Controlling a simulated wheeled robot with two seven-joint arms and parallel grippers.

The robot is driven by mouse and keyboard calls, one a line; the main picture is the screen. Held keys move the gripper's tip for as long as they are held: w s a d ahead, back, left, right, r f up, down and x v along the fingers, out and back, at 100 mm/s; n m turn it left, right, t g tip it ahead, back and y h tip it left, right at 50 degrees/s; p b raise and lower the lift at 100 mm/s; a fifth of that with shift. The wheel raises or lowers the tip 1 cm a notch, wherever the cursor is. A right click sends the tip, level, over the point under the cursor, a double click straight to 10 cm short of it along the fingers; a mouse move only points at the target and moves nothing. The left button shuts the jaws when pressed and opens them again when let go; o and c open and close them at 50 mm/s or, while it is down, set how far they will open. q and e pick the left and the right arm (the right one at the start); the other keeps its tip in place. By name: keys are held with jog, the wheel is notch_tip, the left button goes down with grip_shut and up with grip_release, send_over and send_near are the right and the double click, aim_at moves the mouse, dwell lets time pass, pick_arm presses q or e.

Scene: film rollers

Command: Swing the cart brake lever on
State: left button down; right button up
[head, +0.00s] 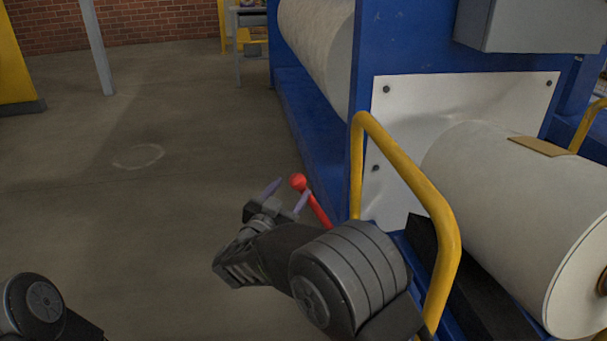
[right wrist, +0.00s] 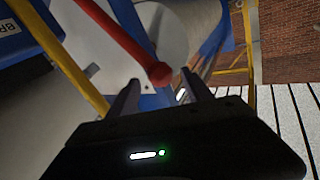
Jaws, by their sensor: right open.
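The red brake lever (head: 318,208) has a round red knob at its upper end and leans up and to the left beside the cart's yellow handle rail (head: 408,175). Its lower end is hidden behind my right arm. My right gripper (head: 286,194) is open, with its fingers on either side of the knob's left. In the right wrist view, the lever (right wrist: 118,37) comes in from the top, and its knob shows between or just beyond the spread fingertips (right wrist: 162,90). I cannot tell if they touch. My left gripper is out of view; only a left arm joint shows at lower left.
The cart carries a large white film roll (head: 500,215) at right. A blue machine frame (head: 425,55) with a white plate (head: 400,110) stands behind it. A grey box (head: 525,25) hangs at upper right. The floor (head: 150,200) to the left is clear.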

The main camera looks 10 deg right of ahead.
jog(key=b+x, duration=0.1)
jog(key=x, duration=0.6)
jog(key=shift+w+d, duration=0.25)
jog(key=shift+w, duration=0.05)
jog(key=shift+c, duration=0.6)
jog(key=shift+a, duration=0.1)
grip_shut()
